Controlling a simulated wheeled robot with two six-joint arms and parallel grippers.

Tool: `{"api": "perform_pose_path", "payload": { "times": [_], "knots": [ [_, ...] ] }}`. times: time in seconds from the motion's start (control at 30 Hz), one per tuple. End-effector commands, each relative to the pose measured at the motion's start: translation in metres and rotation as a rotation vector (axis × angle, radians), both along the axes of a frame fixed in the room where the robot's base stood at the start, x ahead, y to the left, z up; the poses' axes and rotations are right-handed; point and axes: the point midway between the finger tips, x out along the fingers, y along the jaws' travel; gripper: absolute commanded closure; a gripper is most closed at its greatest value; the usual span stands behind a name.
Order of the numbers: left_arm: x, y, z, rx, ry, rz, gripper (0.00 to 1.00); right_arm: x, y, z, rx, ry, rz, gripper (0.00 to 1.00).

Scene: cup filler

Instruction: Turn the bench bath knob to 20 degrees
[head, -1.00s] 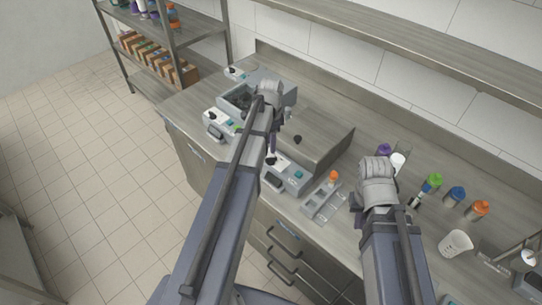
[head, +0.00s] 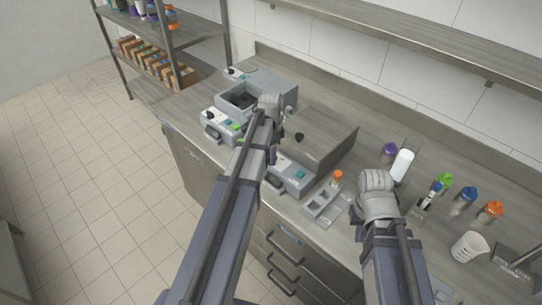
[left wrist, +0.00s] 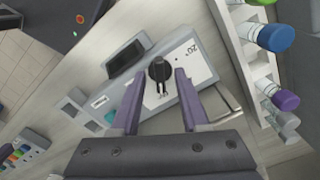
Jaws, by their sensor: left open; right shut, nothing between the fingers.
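In the left wrist view a round black knob (left wrist: 159,70) sits on a pale control panel (left wrist: 196,68) with a "20°" mark near it. My left gripper (left wrist: 159,75) is open, its two fingers on either side of the knob; whether they touch it is unclear. A bath unit with an open well (head: 222,101) stands at the back left of the bench in the head view. My left arm hides the left fingertips there. My right gripper (head: 359,222) is shut and empty, over the bench on the right, mostly hidden behind its wrist.
A dark upright panel (head: 335,152) stands behind the front device (head: 292,178). A grey rack (head: 322,207) with an orange-capped item lies to its right. Capped bottles and a white cup (head: 468,247) stand further right.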

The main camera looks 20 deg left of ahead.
Motion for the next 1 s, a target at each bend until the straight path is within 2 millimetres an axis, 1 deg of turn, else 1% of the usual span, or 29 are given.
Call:
{"api": "perform_pose_path", "payload": {
  "times": [0.03,0.07,0.4,1.0],
  "knots": [
    [0.0000,0.0000,0.0001,0.000,0.000,0.000,0.58,0.0000,0.0000,0.0001,0.000,0.000,0.000,1.00],
    [0.0000,0.0000,0.0001,0.000,0.000,0.000,0.62,0.0000,0.0000,0.0001,0.000,0.000,0.000,1.00],
    [0.0000,0.0000,0.0001,0.000,0.000,0.000,1.00,0.0000,0.0000,0.0001,0.000,0.000,0.000,1.00],
    [0.0000,0.0000,0.0000,0.000,0.000,0.024,1.00,0.0000,0.0000,0.0000,0.000,0.000,0.000,1.00]
  ]
}}
